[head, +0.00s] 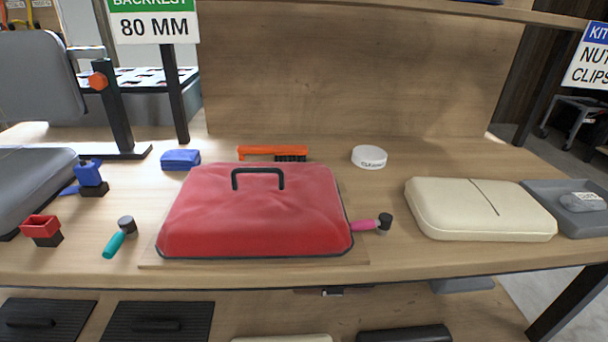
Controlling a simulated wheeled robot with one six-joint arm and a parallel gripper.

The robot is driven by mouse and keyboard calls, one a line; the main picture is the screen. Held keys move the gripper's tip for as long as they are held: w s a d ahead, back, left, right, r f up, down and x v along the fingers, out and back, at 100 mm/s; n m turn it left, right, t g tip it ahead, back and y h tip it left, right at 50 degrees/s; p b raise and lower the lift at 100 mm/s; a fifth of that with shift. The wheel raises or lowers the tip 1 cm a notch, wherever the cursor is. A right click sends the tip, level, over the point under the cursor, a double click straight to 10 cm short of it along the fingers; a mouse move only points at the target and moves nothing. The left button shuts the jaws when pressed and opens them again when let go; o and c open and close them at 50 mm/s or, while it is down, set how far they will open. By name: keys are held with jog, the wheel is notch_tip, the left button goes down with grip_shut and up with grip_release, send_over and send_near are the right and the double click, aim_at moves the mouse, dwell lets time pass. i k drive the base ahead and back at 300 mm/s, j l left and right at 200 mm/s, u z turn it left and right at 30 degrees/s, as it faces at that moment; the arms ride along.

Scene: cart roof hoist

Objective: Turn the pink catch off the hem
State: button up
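A pink catch (364,225) with a dark round pivot (385,221) sits at the right side of the red cover (255,205). Its pink lever points left, and its tip meets the cover's lower right hem. A teal catch (114,244) with a dark pivot (126,224) stands left of the cover, its lever pointing down-left, apart from the hem. The cover has a black handle (258,174) on top and lies on a thin wooden board (300,262). My gripper is not in view.
An orange brush (272,151), a blue block (180,159) and a white round tin (369,157) lie behind the cover. A cream cushion (480,210) and grey tray (590,222) are at right. Blue (88,174) and red (40,227) clamps stand left. The bench front is clear.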

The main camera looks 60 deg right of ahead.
aim_at(384, 222)
jog(key=z, duration=1.65)
